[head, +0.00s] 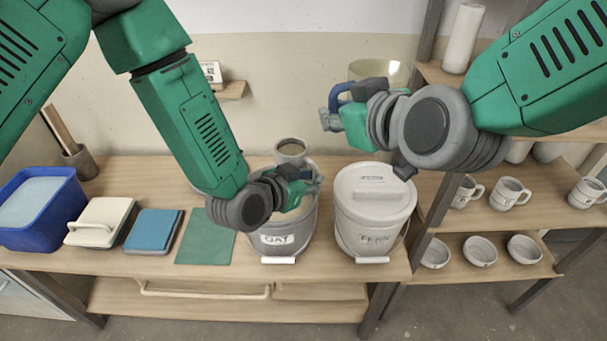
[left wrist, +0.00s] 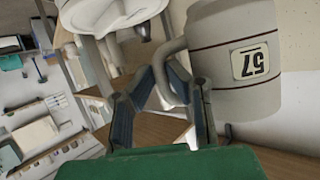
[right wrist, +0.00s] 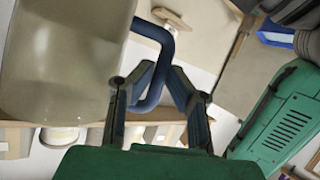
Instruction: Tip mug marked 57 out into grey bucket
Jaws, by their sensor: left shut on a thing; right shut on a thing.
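The mug marked 57 (left wrist: 235,75) is large in the left wrist view, its label upside down there. My left gripper (head: 309,182) is shut on its handle (left wrist: 168,75). In the head view the mug (head: 290,158) is over the back of the grey bucket (head: 303,224) labelled GAT, looking roughly upright with its mouth visible. The arm and gripper hide part of the bucket's opening. My right gripper (head: 333,118) is shut on the blue handle (right wrist: 160,60) of a beige see-through vessel (right wrist: 65,60), held high at the back right; this vessel (head: 395,72) is partly hidden by the gripper.
A pale lidded bucket (head: 374,220) labelled FERN stands right of the grey one. A green mat (head: 206,244), blue stack (head: 153,230), white box (head: 100,220) and blue tub (head: 40,208) lie left. Shelves with mugs (head: 510,193) and bowls (head: 480,251) stand right.

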